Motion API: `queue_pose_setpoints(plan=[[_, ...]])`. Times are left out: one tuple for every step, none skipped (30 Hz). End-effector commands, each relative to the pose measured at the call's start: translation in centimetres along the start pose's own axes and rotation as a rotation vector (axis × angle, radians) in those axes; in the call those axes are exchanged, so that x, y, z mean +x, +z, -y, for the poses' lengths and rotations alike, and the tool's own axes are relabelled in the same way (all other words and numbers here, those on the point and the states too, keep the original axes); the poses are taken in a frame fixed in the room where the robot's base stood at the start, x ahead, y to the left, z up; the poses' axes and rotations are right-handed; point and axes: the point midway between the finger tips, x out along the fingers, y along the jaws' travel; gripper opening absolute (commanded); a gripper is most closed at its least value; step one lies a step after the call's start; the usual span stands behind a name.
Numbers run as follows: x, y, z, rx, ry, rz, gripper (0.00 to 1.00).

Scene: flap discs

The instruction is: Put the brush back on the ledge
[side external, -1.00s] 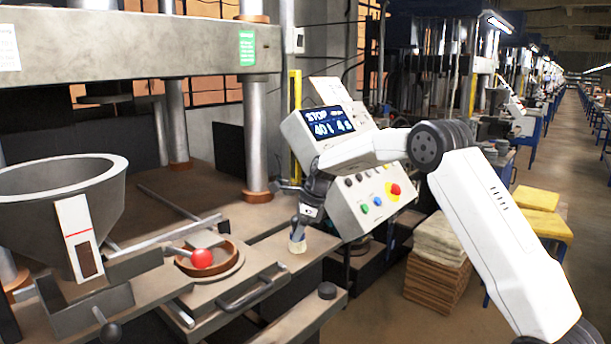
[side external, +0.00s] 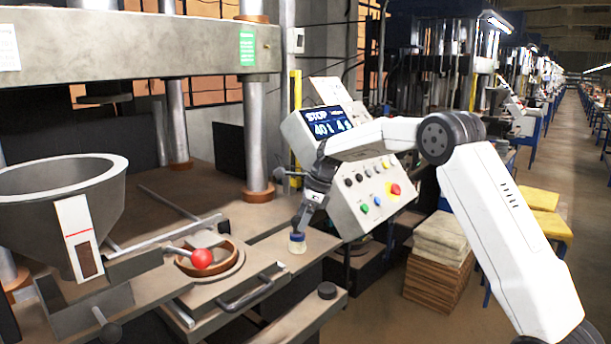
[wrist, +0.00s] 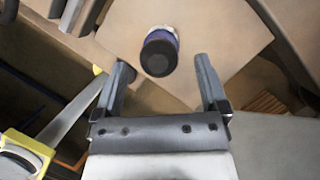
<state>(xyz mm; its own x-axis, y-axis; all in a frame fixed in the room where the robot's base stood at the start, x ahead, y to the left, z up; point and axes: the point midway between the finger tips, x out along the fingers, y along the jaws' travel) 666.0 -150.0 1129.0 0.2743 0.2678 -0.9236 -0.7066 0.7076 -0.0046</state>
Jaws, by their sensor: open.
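The brush (side external: 297,244) is a small upright piece with a pale and blue band, standing on the tan ledge (side external: 322,243) at the press's right end. In the wrist view the brush (wrist: 160,52) shows a round black end over a blue and white body, and the ledge (wrist: 225,30) lies under it. My gripper (side external: 301,222) is just above the brush in the side view. In the wrist view my gripper (wrist: 162,66) is open, with one finger to each side and the brush around the gap at the tips, apart from both fingers.
A control box (side external: 365,195) with buttons stands close behind and right of my gripper. A round brown mould (side external: 222,262) with a red ball knob (side external: 202,259) lies left of the brush. A grey hopper (side external: 50,200) stands at the far left. Stacked sheets (side external: 440,255) stand right.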

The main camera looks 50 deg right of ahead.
Motion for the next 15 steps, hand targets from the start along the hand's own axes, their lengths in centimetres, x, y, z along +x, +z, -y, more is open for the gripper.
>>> queue_pose_setpoints(plan=[[-1.0,0.0,0.1,0.0,-0.005,0.001,0.93],[-1.5,0.0,0.1,0.0,-0.004,0.001,0.93],[-2.2,0.0,0.1,0.0,-0.004,0.001,0.93],[-2.7,0.0,0.1,0.0,-0.004,0.001,0.93],[-3.2,0.0,0.1,0.0,-0.004,0.001,0.93],[-3.8,0.0,0.1,0.0,-0.004,0.001,0.93],[-4.3,0.0,0.1,0.0,-0.003,0.001,0.93],[-4.7,0.0,0.0,0.001,-0.002,0.001,0.93],[-5.3,0.0,0.1,0.001,-0.004,0.002,0.93],[-5.8,0.0,0.1,0.001,-0.004,0.002,0.93],[-6.1,0.0,0.0,0.001,-0.003,0.001,0.93],[-6.6,0.0,0.1,0.001,-0.003,0.002,0.93],[-6.9,0.0,0.1,0.002,-0.003,0.001,0.93],[-7.1,0.0,0.0,0.002,-0.002,0.001,0.93],[-7.4,0.0,0.0,0.002,-0.001,0.001,0.93]])
